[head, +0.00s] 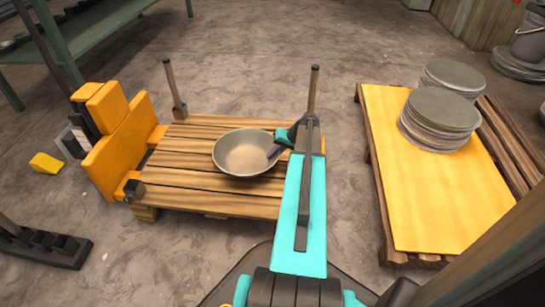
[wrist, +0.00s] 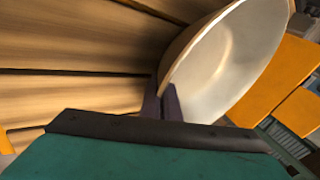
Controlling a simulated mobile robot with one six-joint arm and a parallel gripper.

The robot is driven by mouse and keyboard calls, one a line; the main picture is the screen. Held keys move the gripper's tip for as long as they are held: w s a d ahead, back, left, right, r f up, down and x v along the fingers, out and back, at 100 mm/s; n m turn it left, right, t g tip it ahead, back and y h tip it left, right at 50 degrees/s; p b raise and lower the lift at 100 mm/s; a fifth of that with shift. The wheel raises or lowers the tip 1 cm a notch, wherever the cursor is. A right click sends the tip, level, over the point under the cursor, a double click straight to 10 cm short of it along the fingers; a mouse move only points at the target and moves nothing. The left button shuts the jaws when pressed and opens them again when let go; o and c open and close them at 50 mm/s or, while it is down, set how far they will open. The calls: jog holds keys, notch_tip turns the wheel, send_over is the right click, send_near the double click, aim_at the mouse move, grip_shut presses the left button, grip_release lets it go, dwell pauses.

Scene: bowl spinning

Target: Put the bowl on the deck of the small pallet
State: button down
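The metal bowl (head: 243,150) is open side up over the slatted deck of the small wooden pallet (head: 190,196) in the head view. My gripper (head: 276,152) is at the bowl's right rim. In the wrist view the bowl (wrist: 235,60) fills the upper right, and the dark fingers of my gripper (wrist: 162,104) are closed about its rim. The pallet slats (wrist: 70,50) show beside the bowl there. I cannot tell whether the bowl's underside touches the deck. My arm hides the pallet's right part.
Two wooden posts (head: 174,88) (head: 313,90) stand at the pallet's back edge. An orange machine part (head: 118,145) stands at its left. A yellow-topped pallet (head: 410,200) on the right bears stacked grey discs (head: 440,112). A green bench (head: 85,32) stands at back left.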

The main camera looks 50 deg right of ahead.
dwell(0.3)
jog(key=c, duration=2)
grip_release()
jog(key=shift+f, duration=0.1)
jog(key=shift+p+v, duration=0.4)
jog(key=shift+v, duration=0.4)
jog(key=p+v, duration=0.5)
jog(key=v, duration=0.5)
jog(key=shift+s+r, duration=0.1)
jog(key=shift+r, duration=0.25)
jog(key=shift+a, duration=0.1)
